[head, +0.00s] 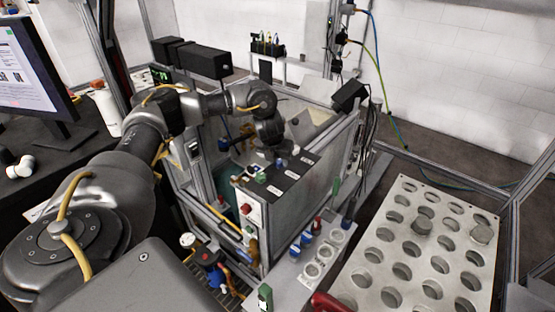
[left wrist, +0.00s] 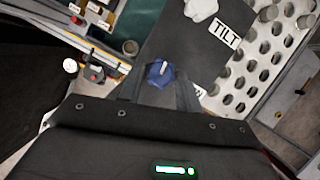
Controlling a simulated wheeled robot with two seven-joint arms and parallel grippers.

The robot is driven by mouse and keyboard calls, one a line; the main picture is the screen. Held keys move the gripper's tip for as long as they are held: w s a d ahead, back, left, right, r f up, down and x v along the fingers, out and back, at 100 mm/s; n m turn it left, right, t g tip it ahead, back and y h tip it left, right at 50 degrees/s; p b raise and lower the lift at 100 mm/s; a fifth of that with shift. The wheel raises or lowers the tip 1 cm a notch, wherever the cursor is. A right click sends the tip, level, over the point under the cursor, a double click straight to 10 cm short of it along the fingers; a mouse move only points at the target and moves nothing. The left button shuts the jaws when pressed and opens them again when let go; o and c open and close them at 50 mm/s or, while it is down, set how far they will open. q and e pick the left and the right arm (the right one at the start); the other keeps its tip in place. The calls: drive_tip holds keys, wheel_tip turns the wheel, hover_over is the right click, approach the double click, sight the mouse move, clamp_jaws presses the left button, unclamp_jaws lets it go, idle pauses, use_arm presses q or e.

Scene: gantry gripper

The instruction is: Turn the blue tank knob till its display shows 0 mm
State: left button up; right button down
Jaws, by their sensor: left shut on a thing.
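The blue tank knob (left wrist: 160,73) sits on a dark panel (left wrist: 185,45) in the left wrist view. My left gripper (left wrist: 159,86) is shut on this knob, with one dark finger on each side of it. In the head view my left arm reaches over the tank to the panel (head: 298,178), and its wrist hides part of the panel. A display with green digits (head: 160,74) stands at the back left; its reading is too small to make out. My right gripper is in neither view.
A white knob (left wrist: 200,8) and a "TILT" label (left wrist: 226,36) are near the blue knob. A perforated white rack (head: 408,250) stands at the right. A monitor (head: 30,75) is at the left. Metal frame posts and cables surround the tank.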

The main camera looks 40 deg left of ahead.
use_arm(q)
drive_tip(key=n, duration=0.2)
drive_tip(key=n+g+y, duration=0.1)
drive_tip(key=n, duration=0.1)
drive_tip(key=n+y, duration=0.1)
drive_tip(key=n, duration=0.2)
drive_tip(key=shift+w+d+r+g, duration=0.15)
drive_tip(key=shift+w+d+g, duration=0.05)
drive_tip(key=shift+w+g, duration=0.1)
drive_tip(key=n+g+y, duration=0.1)
drive_tip(key=n, duration=0.3)
drive_tip(key=shift+w+n, duration=0.1)
drive_tip(key=shift+n, duration=0.2)
drive_tip(key=shift+n+g, duration=0.8)
drive_tip(key=shift+n, duration=0.6)
drive_tip(key=o, duration=1)
